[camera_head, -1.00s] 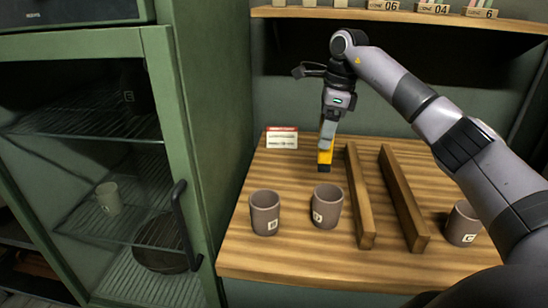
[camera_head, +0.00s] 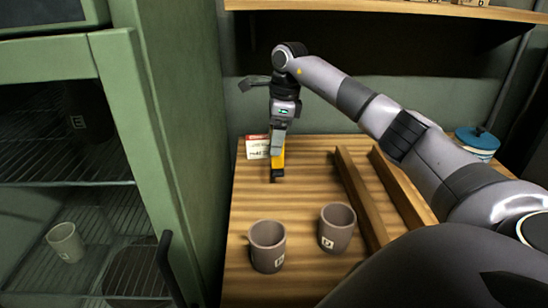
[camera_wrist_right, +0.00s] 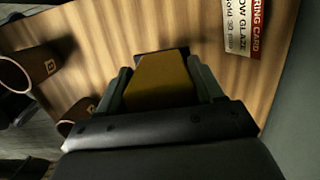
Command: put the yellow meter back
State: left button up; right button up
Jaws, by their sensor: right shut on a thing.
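The yellow meter (camera_head: 278,160) is upright with a dark lower end, at the back left of the wooden table (camera_head: 255,205). My right gripper (camera_head: 279,143) points down and is shut on its upper part. In the right wrist view the meter (camera_wrist_right: 161,82) sits between the two fingers of my right gripper (camera_wrist_right: 163,88). I cannot tell whether the meter's lower end touches the table. My left gripper is not in view.
A red-and-white card (camera_head: 257,147) stands just left of the meter. Two grey-brown cups (camera_head: 267,246) (camera_head: 337,228) stand nearer the front. Two wooden rails (camera_head: 362,200) (camera_head: 403,188) lie to the right. A green cabinet (camera_head: 150,120) borders the left; a blue-lidded jar (camera_head: 477,140) is at the back right.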

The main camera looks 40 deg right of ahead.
jog(key=shift+f, duration=2.4)
jog(key=shift+f, duration=0.1)
jog(key=o, duration=0.9)
jog(key=shift+o, duration=0.2)
jog(key=r, duration=0.4)
jog(key=d+r, duration=0.1)
jog(key=r, duration=0.3)
jog(key=s+r, duration=0.1)
jog(key=r, duration=0.3)
jog(key=shift+d, duration=0.15)
jog(key=shift+s, duration=0.15)
